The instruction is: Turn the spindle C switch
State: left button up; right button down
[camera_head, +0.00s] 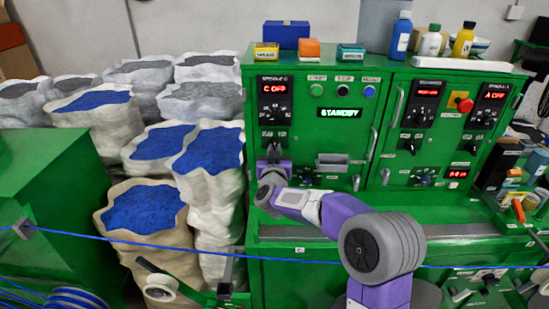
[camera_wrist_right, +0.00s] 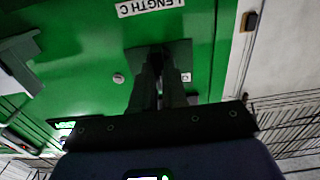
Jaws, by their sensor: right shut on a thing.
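The spindle C panel (camera_head: 274,99) is a black plate at the upper left of the green cabinet; its red display (camera_head: 276,88) reads "C OFF". My right gripper (camera_head: 273,150) is at the cabinet face just below this panel. In the right wrist view its fingers (camera_wrist_right: 160,98) are shut on a dark switch with a square plate (camera_wrist_right: 178,54), below a "LENGTH C" label (camera_wrist_right: 150,6). The fingers hide most of the switch, and its exact angle cannot be told. My left gripper is not in view.
A green "STANDBY" display (camera_head: 340,113) and several buttons sit right of the panel. A grey handle (camera_head: 332,160) juts out near my right wrist. A blue cable (camera_head: 130,242) runs across the front. Sacks of blue granules (camera_head: 145,208) stand left. Bottles (camera_head: 401,36) stand on top.

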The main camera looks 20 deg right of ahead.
jog(key=shift+m+b, duration=1.85)
jog(key=shift+m, duration=1.15)
jog(key=c, duration=1.2)
grip_release()
jog(key=shift+o, duration=0.2)
jog(key=v, duration=0.7)
jog(key=shift+s, duration=0.3)
